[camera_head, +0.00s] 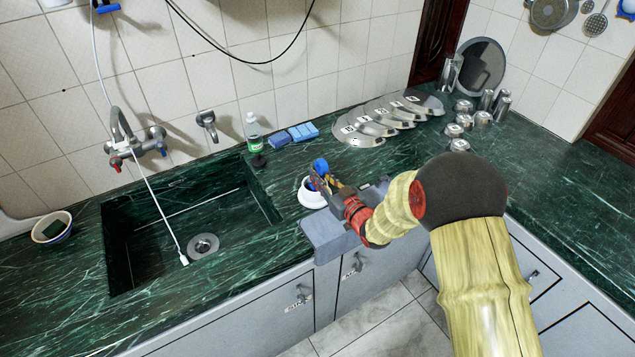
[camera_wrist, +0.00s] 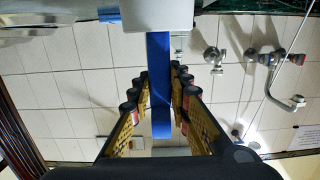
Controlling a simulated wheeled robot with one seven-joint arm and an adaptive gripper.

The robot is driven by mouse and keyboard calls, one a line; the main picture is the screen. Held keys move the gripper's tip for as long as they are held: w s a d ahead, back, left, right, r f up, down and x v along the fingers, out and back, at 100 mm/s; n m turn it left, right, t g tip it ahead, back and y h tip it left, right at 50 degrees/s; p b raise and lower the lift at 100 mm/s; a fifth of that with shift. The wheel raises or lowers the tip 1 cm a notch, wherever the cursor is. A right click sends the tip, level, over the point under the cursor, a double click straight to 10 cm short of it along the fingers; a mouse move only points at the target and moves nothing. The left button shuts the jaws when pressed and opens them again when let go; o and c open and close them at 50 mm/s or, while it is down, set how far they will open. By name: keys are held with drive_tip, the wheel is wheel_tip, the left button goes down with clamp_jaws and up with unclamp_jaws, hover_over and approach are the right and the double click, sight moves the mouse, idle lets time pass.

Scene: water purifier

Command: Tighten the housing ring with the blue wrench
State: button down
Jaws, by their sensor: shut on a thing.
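The blue wrench (camera_head: 320,166) shows as a small blue patch at my gripper's tip in the head view. In the wrist view its straight blue handle (camera_wrist: 161,95) runs between the fingers. My gripper (camera_head: 324,183) is shut on this handle; it also shows in the wrist view (camera_wrist: 160,88). A white housing (camera_wrist: 157,15) fills the top middle of the wrist view, and the handle meets its edge there. In the head view a white round part (camera_head: 311,196) sits just below my gripper, at the counter's front. The housing ring and the wrench's grip on it cannot be made out.
The sink (camera_head: 180,235) lies left, with a wall tap (camera_head: 125,135) and a hanging white hose. A green-labelled bottle (camera_head: 253,130), blue sponges (camera_head: 295,134) and several metal lids (camera_head: 385,120) stand behind. Several metal cups (camera_head: 480,112) stand at the back right. A grey bracket (camera_head: 328,238) overhangs the front edge.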

sight(321, 160)
drive_tip(key=shift+r+p, duration=2.2)
drive_tip(key=shift+r, duration=2.3)
